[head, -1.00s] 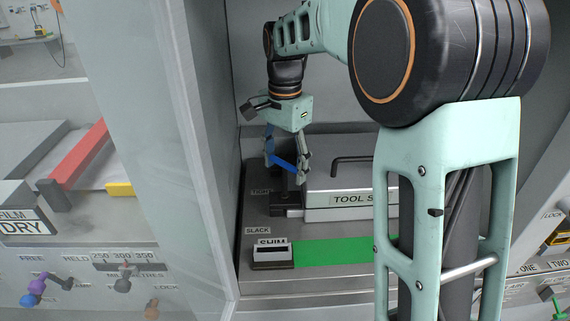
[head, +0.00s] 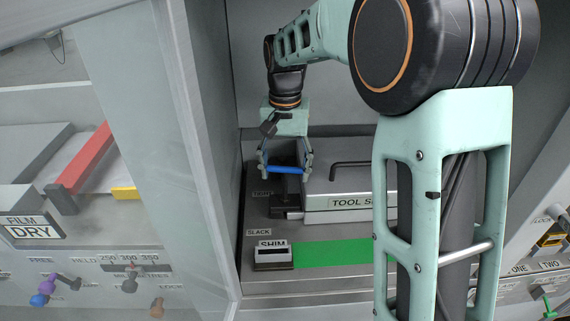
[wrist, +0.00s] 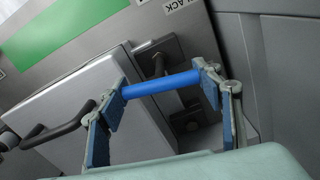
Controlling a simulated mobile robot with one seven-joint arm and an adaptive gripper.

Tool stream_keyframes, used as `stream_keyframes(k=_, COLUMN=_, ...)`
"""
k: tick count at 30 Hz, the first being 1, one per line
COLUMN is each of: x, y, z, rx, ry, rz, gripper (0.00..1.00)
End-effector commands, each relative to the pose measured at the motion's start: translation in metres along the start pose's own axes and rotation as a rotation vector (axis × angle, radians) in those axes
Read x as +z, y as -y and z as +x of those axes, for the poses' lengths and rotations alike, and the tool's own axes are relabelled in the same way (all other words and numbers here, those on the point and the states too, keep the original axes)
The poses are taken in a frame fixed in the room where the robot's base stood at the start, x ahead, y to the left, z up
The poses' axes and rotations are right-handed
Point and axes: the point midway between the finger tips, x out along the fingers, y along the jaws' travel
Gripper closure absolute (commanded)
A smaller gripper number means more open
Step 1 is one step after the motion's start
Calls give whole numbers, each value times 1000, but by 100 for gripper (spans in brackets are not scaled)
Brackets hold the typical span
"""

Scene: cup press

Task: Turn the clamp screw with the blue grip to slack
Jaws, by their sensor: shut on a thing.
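The clamp screw's blue grip (head: 288,170) is a bar above the grey bench, left of the tool setter block. It also shows in the wrist view (wrist: 161,85), lying across between my finger pads. My gripper (head: 286,168) points down and is shut on the two ends of the blue grip. A dark shaft (wrist: 159,65) shows near the grip in the wrist view; their joint is not clear. The TIGHT label (head: 262,194) is partly hard to read. The SLACK label (head: 259,232) lies nearer the front. In the head view the bar sits nearly level.
The metal TOOL block (head: 350,203) with a black handle (head: 350,163) stands close on the right. A SHIM holder (head: 272,257) and a green strip (head: 335,253) lie in front. A cabinet wall (head: 205,150) rises close on the left.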

Motion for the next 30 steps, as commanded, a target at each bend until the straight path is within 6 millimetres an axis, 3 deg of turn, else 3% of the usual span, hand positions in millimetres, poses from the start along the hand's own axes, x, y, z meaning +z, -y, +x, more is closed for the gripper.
stream_keyframes(k=18, x=0, y=0, z=-2, rx=-1, ry=0, rz=-577, gripper=64)
stream_keyframes(k=30, x=0, y=0, z=-1, rx=0, ry=0, rz=-845, gripper=64)
